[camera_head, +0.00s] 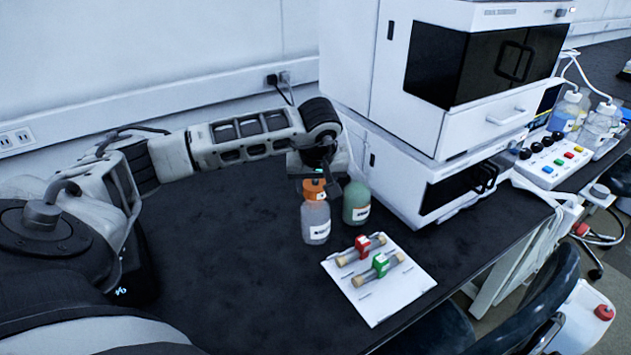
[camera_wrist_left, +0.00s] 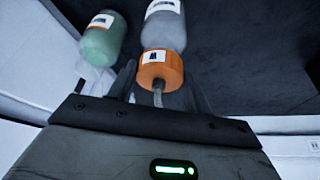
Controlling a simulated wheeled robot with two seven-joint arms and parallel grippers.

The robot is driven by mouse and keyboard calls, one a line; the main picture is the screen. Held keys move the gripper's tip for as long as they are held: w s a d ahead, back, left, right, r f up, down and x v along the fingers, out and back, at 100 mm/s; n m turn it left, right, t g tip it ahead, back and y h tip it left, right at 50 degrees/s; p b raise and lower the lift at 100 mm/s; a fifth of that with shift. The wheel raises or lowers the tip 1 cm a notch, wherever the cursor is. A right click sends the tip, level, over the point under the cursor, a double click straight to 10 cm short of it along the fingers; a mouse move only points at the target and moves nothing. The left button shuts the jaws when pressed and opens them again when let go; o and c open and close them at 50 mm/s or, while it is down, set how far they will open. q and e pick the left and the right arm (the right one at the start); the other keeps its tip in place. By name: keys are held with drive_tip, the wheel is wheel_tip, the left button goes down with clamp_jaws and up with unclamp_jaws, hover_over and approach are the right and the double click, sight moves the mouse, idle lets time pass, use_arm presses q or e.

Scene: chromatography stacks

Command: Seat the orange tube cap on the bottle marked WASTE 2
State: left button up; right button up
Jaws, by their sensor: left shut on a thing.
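The orange tube cap (camera_head: 314,190) is at the mouth of a clear grey bottle (camera_head: 315,222) with a white label too small to read. My left gripper (camera_head: 319,178) is above this bottle, shut on the cap. In the left wrist view the orange cap (camera_wrist_left: 161,70), with a short tube on it, lies between the fingers (camera_wrist_left: 160,86). The grey bottle (camera_wrist_left: 166,28) is in line with the cap there; I cannot tell whether the cap is fully down on it. My right gripper is out of view.
A green bottle (camera_head: 356,203) stands close to the right of the grey one. A white mat (camera_head: 385,303) with red- and green-clipped columns lies in front. The white instrument stack (camera_head: 395,150) rises behind to the right. The dark bench (camera_head: 220,270) is clear at left.

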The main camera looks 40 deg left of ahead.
use_arm(q)
drive_tip(key=shift+f, duration=0.5)
drive_tip(key=shift+b, duration=0.35)
drive_tip(key=shift+f+b, duration=0.3)
drive_tip(key=shift+f, duration=0.15)
drive_tip(key=o, duration=1.5)
drive_tip(key=shift+c, duration=0.2)
drive_tip(key=shift+r+p, duration=1.25)
drive_tip(key=shift+r, duration=0.4)
drive_tip(key=shift+r+p, duration=1.35)
drive_tip(key=shift+r, duration=0.55)
